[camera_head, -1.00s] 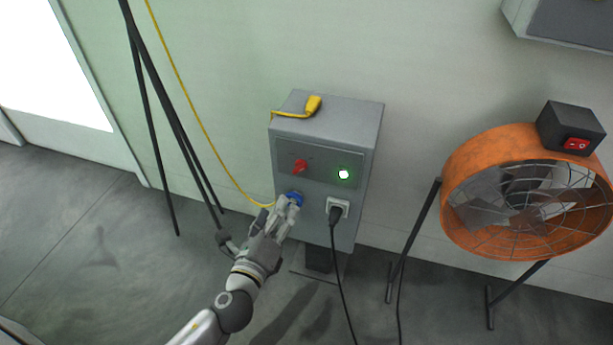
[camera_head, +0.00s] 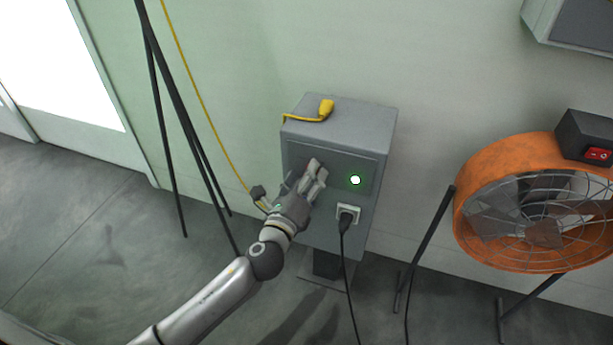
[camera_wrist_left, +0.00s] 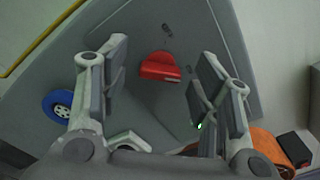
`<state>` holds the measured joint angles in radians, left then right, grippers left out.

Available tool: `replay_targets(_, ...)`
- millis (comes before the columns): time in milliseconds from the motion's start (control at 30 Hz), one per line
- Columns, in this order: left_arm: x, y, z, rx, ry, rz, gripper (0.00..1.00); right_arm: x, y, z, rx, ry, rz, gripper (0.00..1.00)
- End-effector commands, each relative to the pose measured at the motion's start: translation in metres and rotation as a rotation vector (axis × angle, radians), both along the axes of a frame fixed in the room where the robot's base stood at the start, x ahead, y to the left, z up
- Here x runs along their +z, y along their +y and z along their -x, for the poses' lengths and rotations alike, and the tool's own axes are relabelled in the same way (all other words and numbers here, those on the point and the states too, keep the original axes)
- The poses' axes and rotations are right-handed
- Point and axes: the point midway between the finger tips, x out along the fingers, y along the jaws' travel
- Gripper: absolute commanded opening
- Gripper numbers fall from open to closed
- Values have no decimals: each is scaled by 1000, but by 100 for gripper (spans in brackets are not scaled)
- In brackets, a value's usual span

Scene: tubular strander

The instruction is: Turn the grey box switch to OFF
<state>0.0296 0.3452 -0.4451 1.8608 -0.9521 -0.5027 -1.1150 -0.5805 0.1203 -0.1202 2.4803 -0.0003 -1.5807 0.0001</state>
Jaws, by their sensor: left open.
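The grey box (camera_head: 345,118) stands on a post against the wall. Its red switch (camera_wrist_left: 159,67) shows in the left wrist view, between the two open fingers of my left gripper (camera_wrist_left: 163,85) and a little beyond them. I see no contact with it. In the head view my left gripper (camera_head: 315,176) is in front of the box's upper panel and hides the switch. Small marks by the switch are too small to read. My right gripper is not in view.
A blue socket (camera_wrist_left: 60,105) is left of the fingers in the wrist view. A black plug (camera_head: 346,219) with a hanging cable sits in the box front. A yellow connector (camera_head: 325,109) lies on top. An orange fan (camera_head: 470,195) stands right, a dark tripod (camera_head: 180,110) left.

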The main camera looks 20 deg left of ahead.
Motion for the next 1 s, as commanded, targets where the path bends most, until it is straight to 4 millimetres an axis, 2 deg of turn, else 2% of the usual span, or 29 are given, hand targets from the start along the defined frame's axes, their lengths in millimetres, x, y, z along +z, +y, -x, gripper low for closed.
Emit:
replay_targets(400, 0, -1, -7, -1, 1, 0, 56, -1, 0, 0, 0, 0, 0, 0)
replay_targets(733, 0, 0, -6, 0, 0, 0, 13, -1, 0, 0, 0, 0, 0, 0)
replay_targets(1000, 0, 0, -6, 0, 1, 24, 12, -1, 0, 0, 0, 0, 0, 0)
